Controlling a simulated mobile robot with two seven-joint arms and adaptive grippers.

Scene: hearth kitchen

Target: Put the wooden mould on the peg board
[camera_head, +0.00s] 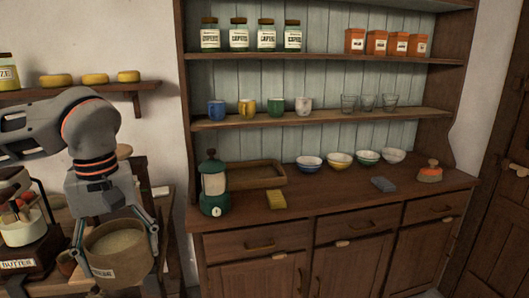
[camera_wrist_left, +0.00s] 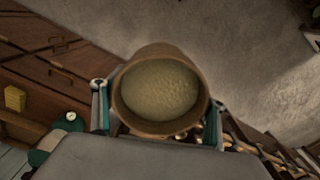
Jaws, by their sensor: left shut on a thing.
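My left gripper (camera_head: 115,245) is shut on a brown round tub (camera_head: 128,266) with a pale label and a pale grainy filling. Its fingers sit on opposite sides of the tub, which is upright, at the lower left in front of the side table. The tub (camera_wrist_left: 119,96) also shows in the left wrist view between the fingers (camera_wrist_left: 158,115), its open top towards the camera. I cannot make out a wooden mould or a peg board in either view. My right gripper is not in view.
A dresser counter (camera_head: 340,200) holds a green scale (camera_head: 214,190), a wooden tray (camera_head: 256,176), a yellow block (camera_head: 276,200), several bowls, a blue block (camera_head: 383,184) and a brush (camera_head: 430,173). A butter crock (camera_head: 22,232) stands left of the tub. The counter's front middle is clear.

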